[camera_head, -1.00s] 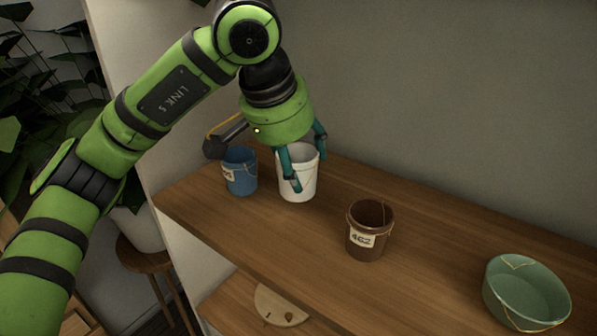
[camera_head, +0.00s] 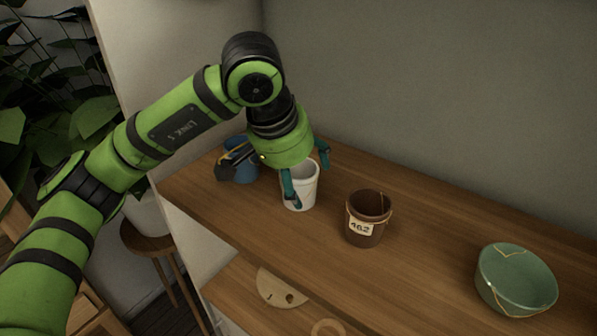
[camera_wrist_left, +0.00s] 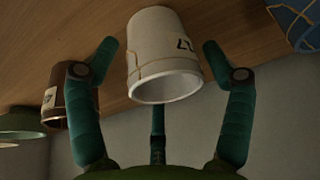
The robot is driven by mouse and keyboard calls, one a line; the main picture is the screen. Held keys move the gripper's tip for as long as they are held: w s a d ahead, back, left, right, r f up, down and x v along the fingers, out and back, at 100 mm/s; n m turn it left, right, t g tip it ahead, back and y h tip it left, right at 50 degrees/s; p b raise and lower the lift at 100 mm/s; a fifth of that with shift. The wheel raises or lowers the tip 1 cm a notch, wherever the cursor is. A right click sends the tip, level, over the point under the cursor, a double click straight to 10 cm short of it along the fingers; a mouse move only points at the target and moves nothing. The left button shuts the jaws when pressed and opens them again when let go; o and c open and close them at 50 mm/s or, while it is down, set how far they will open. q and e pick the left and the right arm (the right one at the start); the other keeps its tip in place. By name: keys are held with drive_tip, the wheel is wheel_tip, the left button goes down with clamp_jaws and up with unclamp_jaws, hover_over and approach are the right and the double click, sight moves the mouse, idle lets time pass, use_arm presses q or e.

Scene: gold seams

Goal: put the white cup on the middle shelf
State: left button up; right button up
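The white cup (camera_head: 306,190) stands upright on the upper wooden shelf (camera_head: 430,250), with a dark mark on its side that shows in the left wrist view (camera_wrist_left: 158,55). My left gripper (camera_head: 310,185) is over the cup from above, its teal fingers spread around it. In the left wrist view the gripper (camera_wrist_left: 160,48) is open, with a gap on each side of the cup. A lower wooden shelf (camera_head: 235,285) shows below the front edge; whether it is the middle one I cannot tell. My right gripper is not in view.
A blue cup (camera_head: 241,170) stands close to the left of the white cup. A brown bucket (camera_head: 366,218) labelled 462 stands to the right, and a green bowl (camera_head: 515,282) farther right. A pale half disc (camera_head: 280,288) and a ring (camera_head: 327,328) lie on the lower shelf.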

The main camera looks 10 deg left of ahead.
use_arm(q)
drive_tip(key=shift+r, duration=0.15)
drive_tip(key=b+v, duration=0.2)
drive_tip(key=v, duration=0.5)
drive_tip(key=shift+r, duration=0.25)
